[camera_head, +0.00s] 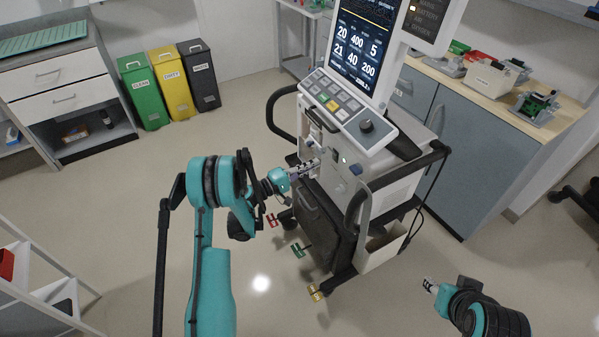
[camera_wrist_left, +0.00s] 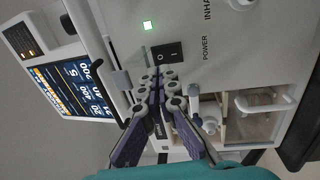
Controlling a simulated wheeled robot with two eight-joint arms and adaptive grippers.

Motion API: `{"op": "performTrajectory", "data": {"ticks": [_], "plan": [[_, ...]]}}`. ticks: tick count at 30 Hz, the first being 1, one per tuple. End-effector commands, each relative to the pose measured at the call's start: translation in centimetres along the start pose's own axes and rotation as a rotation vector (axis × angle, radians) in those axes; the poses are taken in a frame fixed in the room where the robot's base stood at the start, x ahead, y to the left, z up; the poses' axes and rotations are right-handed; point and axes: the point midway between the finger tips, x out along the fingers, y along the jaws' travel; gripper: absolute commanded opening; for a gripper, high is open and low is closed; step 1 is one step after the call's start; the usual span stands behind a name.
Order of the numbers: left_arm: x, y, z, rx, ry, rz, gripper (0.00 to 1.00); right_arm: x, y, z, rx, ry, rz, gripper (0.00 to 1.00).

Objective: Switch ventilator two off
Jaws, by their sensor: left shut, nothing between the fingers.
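A ventilator (camera_head: 375,170) on a wheeled cart stands in front of me, its screen (camera_head: 362,45) lit with numbers. No number naming the ventilator is readable. In the left wrist view its front panel (camera_wrist_left: 250,65) shows a black rocker switch (camera_wrist_left: 168,51) beside the word POWER, and a lit green lamp (camera_wrist_left: 148,25). My left gripper (camera_head: 316,164) is shut and empty at the front panel. In the left wrist view its fingertips (camera_wrist_left: 166,74) are right by the switch; I cannot tell whether they touch it. My right gripper (camera_head: 430,285) is low at the right, away from the ventilator.
A keypad with a dark knob (camera_head: 366,126) sits below the screen. Black side handles (camera_head: 277,105) stick out from the cart. Green, yellow and dark bins (camera_head: 171,82) stand at the back left. A cabinet (camera_head: 470,130) stands behind at the right. Coloured pedals (camera_head: 298,250) sit low.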

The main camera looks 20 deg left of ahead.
Motion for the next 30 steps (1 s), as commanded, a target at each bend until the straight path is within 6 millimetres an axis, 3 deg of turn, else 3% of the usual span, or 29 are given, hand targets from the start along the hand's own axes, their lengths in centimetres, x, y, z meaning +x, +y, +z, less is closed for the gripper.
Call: {"op": "performTrajectory", "data": {"ticks": [3, 10, 24, 30], "plan": [[2.4, -0.3, 0.1, 0.0, -0.003, 0.0, 0.0, 0.8, 0.0, 0.6, 0.0, 0.0, 0.0, 0.4], [5.1, -0.1, 0.0, 0.0, -0.001, 0.0, 0.0, 1.5, 0.0, 1.1, 0.0, 0.0, 0.0, 0.4], [5.7, 0.1, 0.0, 0.0, 0.0, -0.004, 0.0, 1.5, 0.0, 1.1, 0.0, 0.0, 0.0, 0.4], [6.4, 0.6, 0.1, 0.001, -0.004, -0.121, 0.0, 0.1, 0.0, 0.0, 0.0, 0.0, 0.0, 0.4]]}}
